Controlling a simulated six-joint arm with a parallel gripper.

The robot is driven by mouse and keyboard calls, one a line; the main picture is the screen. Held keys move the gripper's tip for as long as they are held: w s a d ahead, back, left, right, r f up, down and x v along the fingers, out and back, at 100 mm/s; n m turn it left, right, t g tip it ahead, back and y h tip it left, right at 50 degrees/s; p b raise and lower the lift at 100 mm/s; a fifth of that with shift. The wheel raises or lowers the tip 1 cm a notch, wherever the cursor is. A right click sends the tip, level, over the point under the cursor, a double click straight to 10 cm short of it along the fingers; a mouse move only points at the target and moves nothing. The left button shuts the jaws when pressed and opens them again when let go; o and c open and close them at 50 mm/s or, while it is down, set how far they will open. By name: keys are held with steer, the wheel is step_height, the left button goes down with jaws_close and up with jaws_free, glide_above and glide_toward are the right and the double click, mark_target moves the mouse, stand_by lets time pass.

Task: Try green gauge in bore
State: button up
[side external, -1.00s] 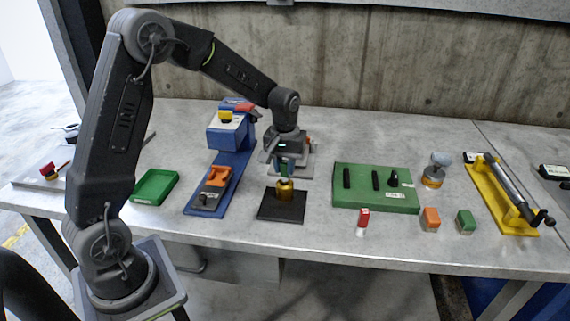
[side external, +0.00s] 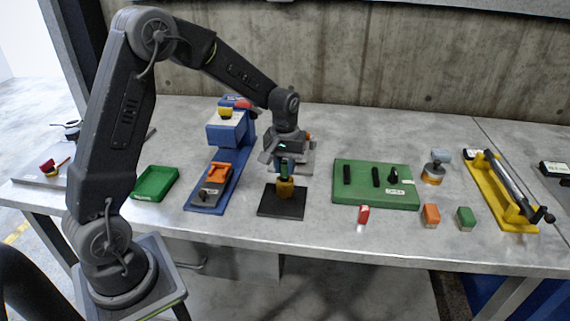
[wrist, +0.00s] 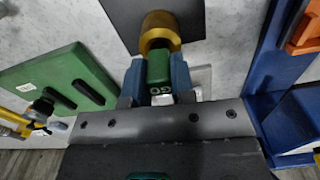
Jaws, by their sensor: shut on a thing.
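My gripper (side external: 284,172) is over the black base plate (side external: 282,210) and is shut on the green gauge (wrist: 158,68). In the wrist view the gauge sits between the two blue-grey fingers (wrist: 159,80), with a light mark on its end. The brass bore piece (side external: 286,190) stands on the black plate, directly below the gauge. In the wrist view the brass piece (wrist: 158,22) lies just beyond the gauge and its near rim meets it. The gauge's lower end is hidden, so I cannot tell whether it is inside the bore.
A green board (side external: 375,197) with black pegs is to the right, with red (side external: 364,215), orange (side external: 431,216) and green (side external: 466,219) blocks in front. A blue fixture (side external: 206,202) and green tray (side external: 155,184) are to the left. A yellow fixture (side external: 518,215) is far right.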

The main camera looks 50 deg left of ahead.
steer(key=shift+f, duration=0.65)
stand_by(0.5)
steer(key=shift+r, duration=0.35)
stand_by(0.4)
steer(key=shift+r, duration=1.45)
steer(key=shift+r, duration=0.35)
steer(key=shift+r, duration=1.05)
steer(key=shift+r, duration=0.35)
steer(key=shift+r, duration=0.35)
steer(key=shift+r, duration=0.1)
